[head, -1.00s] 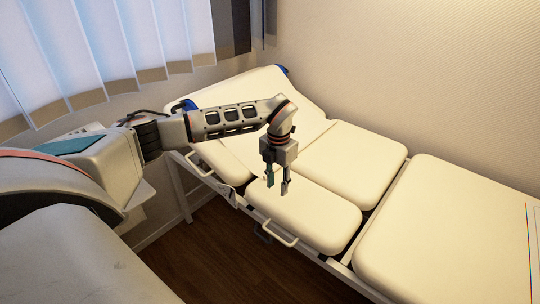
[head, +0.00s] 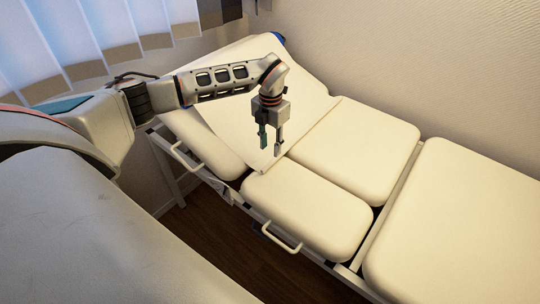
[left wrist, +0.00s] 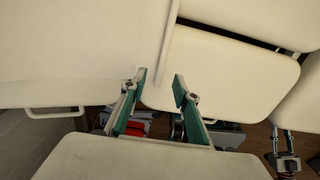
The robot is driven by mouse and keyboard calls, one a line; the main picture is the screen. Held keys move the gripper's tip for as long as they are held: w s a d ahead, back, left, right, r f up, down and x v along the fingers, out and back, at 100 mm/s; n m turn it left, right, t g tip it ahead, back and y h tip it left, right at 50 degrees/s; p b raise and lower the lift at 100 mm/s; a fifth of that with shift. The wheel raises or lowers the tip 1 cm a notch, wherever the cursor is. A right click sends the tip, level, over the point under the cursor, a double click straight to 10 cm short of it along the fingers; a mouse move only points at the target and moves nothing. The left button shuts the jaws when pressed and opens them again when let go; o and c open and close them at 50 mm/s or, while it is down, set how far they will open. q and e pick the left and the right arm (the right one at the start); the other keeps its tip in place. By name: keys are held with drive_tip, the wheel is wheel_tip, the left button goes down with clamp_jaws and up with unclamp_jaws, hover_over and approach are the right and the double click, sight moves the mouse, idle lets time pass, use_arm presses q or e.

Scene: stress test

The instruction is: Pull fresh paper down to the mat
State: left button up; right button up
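A pale paper sheet (head: 292,92) lies over the raised backrest of the cream couch, and its lower edge ends at the seat pads. My left gripper (head: 270,150) points down at the lower end of the sheet. Its fingers are apart with nothing between them; I cannot tell whether they touch the paper. In the left wrist view the open fingers (left wrist: 160,82) are in front of cream surfaces and a thin straight edge. No separate mat can be made out. What looks like my right gripper (left wrist: 283,145) shows small at the lower right of the left wrist view.
The front middle pad (head: 305,212) and the right pad (head: 455,225) are bare. White side handles (head: 281,238) stick out along the couch's near side. Vertical blinds (head: 100,35) hang at the left, and a wall runs behind. Dark floor (head: 225,240) shows in front.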

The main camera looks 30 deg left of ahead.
sight(271, 161)
use_arm(q)
wheel_tip(271, 161, down, 6)
drive_tip(key=shift+f+b, duration=0.2)
drive_tip(key=shift+b, duration=0.1)
clamp_jaws()
